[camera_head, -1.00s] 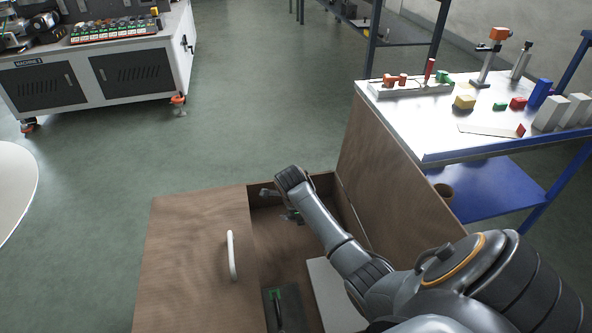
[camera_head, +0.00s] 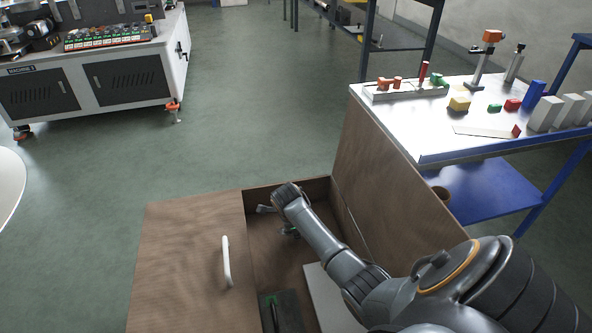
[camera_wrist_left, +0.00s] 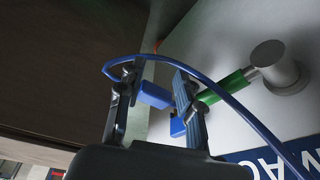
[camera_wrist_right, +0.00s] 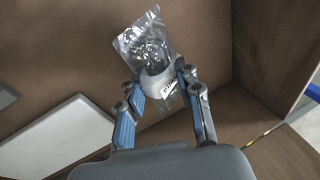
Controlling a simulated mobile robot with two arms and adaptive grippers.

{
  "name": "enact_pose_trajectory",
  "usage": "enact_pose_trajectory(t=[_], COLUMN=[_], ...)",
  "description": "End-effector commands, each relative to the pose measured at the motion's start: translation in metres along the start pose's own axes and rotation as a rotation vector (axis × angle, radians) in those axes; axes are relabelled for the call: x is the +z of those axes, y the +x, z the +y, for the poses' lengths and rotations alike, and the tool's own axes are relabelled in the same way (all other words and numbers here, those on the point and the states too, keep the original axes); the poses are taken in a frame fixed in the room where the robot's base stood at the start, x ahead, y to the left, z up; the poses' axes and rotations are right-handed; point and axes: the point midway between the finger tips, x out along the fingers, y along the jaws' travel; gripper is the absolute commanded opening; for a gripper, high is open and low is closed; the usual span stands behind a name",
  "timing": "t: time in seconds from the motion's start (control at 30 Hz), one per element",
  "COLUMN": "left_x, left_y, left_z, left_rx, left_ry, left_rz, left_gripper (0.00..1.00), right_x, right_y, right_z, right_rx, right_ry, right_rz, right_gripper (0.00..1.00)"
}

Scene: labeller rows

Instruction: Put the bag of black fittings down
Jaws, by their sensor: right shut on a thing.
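The bag of black fittings (camera_wrist_right: 146,42) is a clear plastic bag with dark pieces inside and a white label (camera_wrist_right: 163,82). It shows in the right wrist view, between the fingertips of my right gripper (camera_wrist_right: 163,90), which is shut on it. In the head view my right gripper (camera_head: 279,222) is down inside an open wooden box (camera_head: 318,188); the bag cannot be made out there. Whether the bag touches the box floor is unclear.
A wooden panel with a white handle (camera_head: 226,262) lies left of the opening. A pale flat piece (camera_head: 334,300) and a dark item (camera_head: 287,312) are in the box. A tall wooden panel (camera_head: 385,175) stands at its right, beside a workbench (camera_head: 440,135). A blue cable (camera_wrist_left: 235,105) crosses near my left gripper.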

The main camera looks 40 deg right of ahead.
Motion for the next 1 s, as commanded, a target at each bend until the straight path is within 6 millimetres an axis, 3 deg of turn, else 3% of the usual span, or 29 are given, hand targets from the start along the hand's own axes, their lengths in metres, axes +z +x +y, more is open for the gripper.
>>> enact_pose_trajectory(t=[0.2, 0.23, 0.33, 0.77, 1.0], left_x=[-0.002, -0.002, -0.003, 0.000, 0.014], left_y=[-0.004, -0.004, -0.005, -0.004, 0.035], left_z=[0.000, 0.000, 0.000, 0.000, 0.002], left_rx=[0.000, 0.000, 0.000, 0.000, 0.003], left_ry=[-0.001, -0.001, -0.001, -0.001, 0.004], left_rz=[0.003, 0.004, 0.007, 0.004, -0.029], left_gripper=[0.36, 0.36, 0.36, 0.36, 0.36], right_x=[0.001, 0.001, 0.001, -0.001, -0.001], right_y=[0.003, 0.004, 0.004, -0.005, -0.037], right_z=[0.001, 0.001, 0.001, -0.002, -0.004], right_rx=[-0.002, -0.001, -0.001, -0.003, -0.002], right_ry=[0.000, 0.000, 0.000, 0.000, 0.000], right_rz=[-0.002, -0.002, -0.001, 0.000, -0.003], right_gripper=[0.00, 0.38, 0.57, 0.57, 0.57])
